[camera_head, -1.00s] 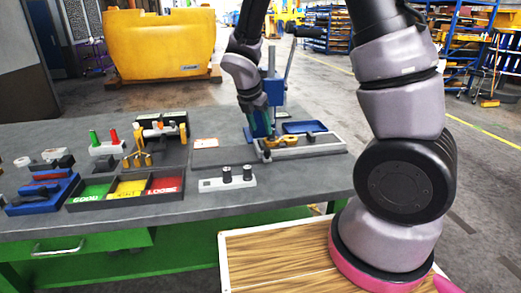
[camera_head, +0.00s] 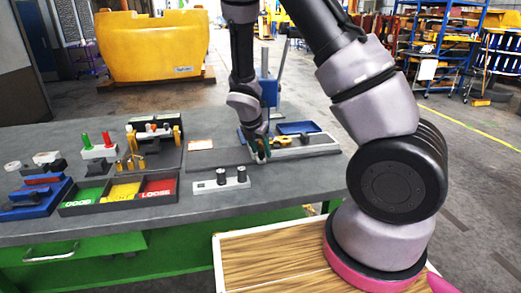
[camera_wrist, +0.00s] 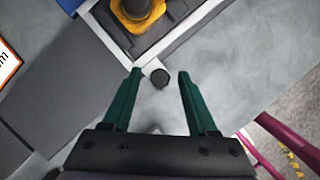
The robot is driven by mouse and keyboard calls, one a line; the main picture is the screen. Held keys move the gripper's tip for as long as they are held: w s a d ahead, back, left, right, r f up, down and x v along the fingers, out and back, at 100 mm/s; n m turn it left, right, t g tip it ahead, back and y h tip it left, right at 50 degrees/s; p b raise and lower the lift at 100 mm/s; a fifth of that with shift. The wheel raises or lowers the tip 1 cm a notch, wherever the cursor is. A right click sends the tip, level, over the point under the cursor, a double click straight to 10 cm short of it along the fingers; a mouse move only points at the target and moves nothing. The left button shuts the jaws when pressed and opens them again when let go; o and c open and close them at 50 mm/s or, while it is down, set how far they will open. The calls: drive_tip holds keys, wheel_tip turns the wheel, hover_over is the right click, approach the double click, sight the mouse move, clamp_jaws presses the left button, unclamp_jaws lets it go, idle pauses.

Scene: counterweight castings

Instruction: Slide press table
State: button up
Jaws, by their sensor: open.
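The press table (camera_head: 310,149) is a pale-rimmed sliding tray on the right of the bench, below the blue press (camera_head: 270,92). A yellow casting (camera_head: 283,140) lies on it; the wrist view shows the casting (camera_wrist: 137,12) with a dark round top. A dark round knob (camera_wrist: 160,77) sits by the near corner of the table's white rim (camera_wrist: 112,38). My gripper (camera_head: 262,155) is at the table's near left end, pointing down. In the wrist view my gripper (camera_wrist: 160,74) is open, its green fingers on either side of the knob, with gaps; contact is not visible.
A grey block with two black posts (camera_head: 221,180) stands left of my gripper. A blue tray (camera_head: 298,127) lies behind the table.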

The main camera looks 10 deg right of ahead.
clamp_jaws()
idle(1.3)
